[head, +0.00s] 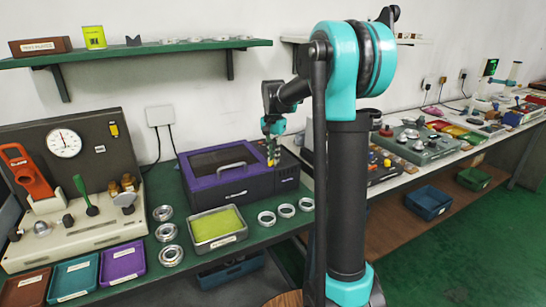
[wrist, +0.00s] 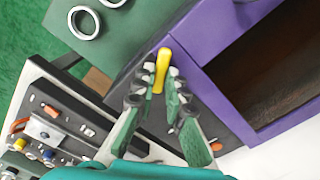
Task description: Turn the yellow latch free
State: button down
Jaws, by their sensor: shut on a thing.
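The yellow latch (wrist: 162,68) is a short yellow lever on the dark panel at the side of the purple box (wrist: 191,41). In the wrist view my gripper (wrist: 161,82) has its fingertips on either side of the latch and is shut on it. In the head view the purple box (head: 229,188) stands on the green bench, with a dark window and a grey handle. My gripper (head: 273,150) reaches down at the box's right end. The latch's base is partly hidden by the fingers.
A metal tray with a yellow-green pad (head: 217,226) stands in front of the box. Several metal rings (head: 286,210) lie on the green bench. A test stand (head: 75,180) is at the left. A shelf (head: 140,51) hangs above, and another bench continues right.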

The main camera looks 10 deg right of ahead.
jog(key=n, duration=0.5)
jog(key=shift+d+n, duration=0.2)
jog(key=shift+n, duration=0.1)
jog(key=n, duration=0.5)
jog(key=shift+d+n, duration=0.2)
jog(key=shift+n, duration=0.1)
jog(key=c, duration=1.6)
grip_release()
jog(key=shift+o, duration=0.2)
notch_tip(320, 180, up, 12)
